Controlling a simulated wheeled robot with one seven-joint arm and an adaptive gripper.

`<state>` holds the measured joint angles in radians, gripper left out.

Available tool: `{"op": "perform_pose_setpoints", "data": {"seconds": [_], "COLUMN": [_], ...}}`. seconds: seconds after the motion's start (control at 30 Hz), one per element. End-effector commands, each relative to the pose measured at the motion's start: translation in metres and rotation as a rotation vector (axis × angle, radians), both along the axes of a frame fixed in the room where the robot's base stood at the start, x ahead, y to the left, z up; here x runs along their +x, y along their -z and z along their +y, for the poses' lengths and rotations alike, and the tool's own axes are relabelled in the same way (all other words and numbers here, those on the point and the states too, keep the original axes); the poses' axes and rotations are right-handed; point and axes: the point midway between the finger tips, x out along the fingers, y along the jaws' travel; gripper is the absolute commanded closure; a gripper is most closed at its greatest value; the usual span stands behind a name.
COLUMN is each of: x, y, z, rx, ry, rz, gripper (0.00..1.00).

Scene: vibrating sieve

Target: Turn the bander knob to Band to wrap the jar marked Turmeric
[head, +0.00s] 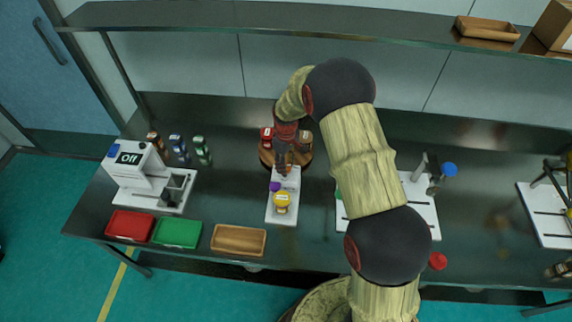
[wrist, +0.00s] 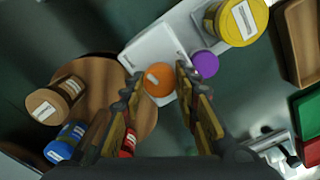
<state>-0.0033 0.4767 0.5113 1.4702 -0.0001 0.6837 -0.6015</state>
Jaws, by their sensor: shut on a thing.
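A white stand (head: 283,217) lies in the middle of the bench. On its front part is a jar with a yellow lid (head: 282,200), and it also shows in the wrist view (wrist: 238,20); its label is too small to read. A purple round part (wrist: 204,64) is beside the jar. An orange round knob-like part (wrist: 158,80) with a white mark is at the stand's back end. My gripper (wrist: 157,79) points down with its fingers on either side of the orange part, shut on it. In the head view my arm hides part of this area.
A round wooden turntable (wrist: 100,75) with several jars is just behind the stand. At the left is a white machine (head: 130,172) reading "Off", with small bottles beside it. Red (head: 131,225), green (head: 177,232) and wooden (head: 238,240) trays line the front edge.

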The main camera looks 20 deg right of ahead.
Motion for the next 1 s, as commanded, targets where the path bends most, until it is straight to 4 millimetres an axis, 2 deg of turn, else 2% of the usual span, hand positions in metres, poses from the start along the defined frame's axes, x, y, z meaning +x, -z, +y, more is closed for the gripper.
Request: {"op": "perform_pose_setpoints", "data": {"seconds": [0.43,1.0], "x": [0.0012,0.0014], "y": [-0.0010,-0.0010], "z": [0.0002,0.0001], "rx": [0.000,0.000], "ry": [-0.270,-0.328], "rz": [-0.003,-0.003], "gripper": [0.94,0.94]}}
